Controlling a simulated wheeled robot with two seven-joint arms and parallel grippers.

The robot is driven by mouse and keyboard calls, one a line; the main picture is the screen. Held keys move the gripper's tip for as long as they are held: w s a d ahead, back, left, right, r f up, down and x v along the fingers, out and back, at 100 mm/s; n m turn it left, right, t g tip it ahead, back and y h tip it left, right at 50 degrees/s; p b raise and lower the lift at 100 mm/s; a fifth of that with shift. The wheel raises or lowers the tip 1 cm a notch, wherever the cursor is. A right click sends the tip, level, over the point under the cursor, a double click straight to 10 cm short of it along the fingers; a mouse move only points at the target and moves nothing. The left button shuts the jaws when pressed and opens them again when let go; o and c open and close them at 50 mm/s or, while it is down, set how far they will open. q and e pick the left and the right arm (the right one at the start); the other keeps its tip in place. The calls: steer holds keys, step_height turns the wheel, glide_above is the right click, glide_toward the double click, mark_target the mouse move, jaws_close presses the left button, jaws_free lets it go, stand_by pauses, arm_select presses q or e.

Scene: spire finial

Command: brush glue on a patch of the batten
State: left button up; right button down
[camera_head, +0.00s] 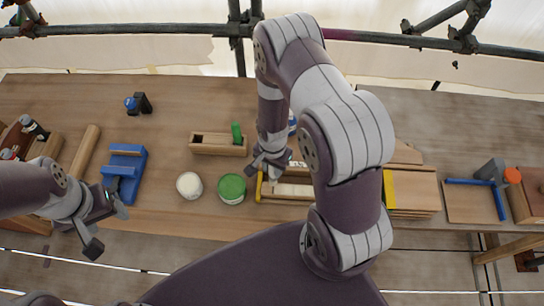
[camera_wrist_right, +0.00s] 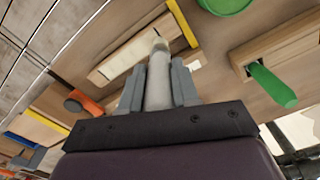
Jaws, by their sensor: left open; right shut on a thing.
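The pale batten (camera_head: 289,189) lies in a wooden holder with yellow ends on the bench, partly hidden by my right arm. In the right wrist view the batten (camera_wrist_right: 118,64) runs behind the tip of a pale grey brush-like tool (camera_wrist_right: 158,82). My right gripper (camera_wrist_right: 158,88) is shut on this tool; its tan tip points toward the batten, and I cannot tell whether it touches. In the head view my right gripper (camera_head: 268,168) is at the batten's left end. My left gripper (camera_head: 104,224) is open and empty near the bench's front edge. An open pot of white stuff (camera_head: 189,184) stands left of the batten.
A green-lidded tin (camera_head: 232,188) stands beside the pot. Behind it is a wooden box (camera_head: 217,146) with a green-handled tool (camera_head: 237,133). A blue stand (camera_head: 124,172) is near my left gripper. Boards (camera_head: 415,190) lie to the right. The back left bench is mostly clear.

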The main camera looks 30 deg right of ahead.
steer(key=r+p, duration=0.1)
steer(key=r, duration=0.2)
steer(key=shift+w+a+p, duration=0.15)
steer(key=shift+a+p, duration=0.2)
steer(key=shift+p, duration=0.05)
steer(key=shift+r, duration=0.3)
steer(key=shift+d+r+p, duration=0.2)
steer(key=shift+p, duration=0.2)
arm_select(q)
steer(key=r, duration=0.3)
steer(key=shift+s+a, duration=0.35)
steer(key=shift+a, duration=0.05)
steer(key=shift+w+a, duration=0.15)
arm_select(e)
steer(key=shift+a, duration=0.1)
arm_select(q)
steer(key=shift+f, duration=0.1)
arm_select(e)
steer(key=shift+f, duration=0.1)
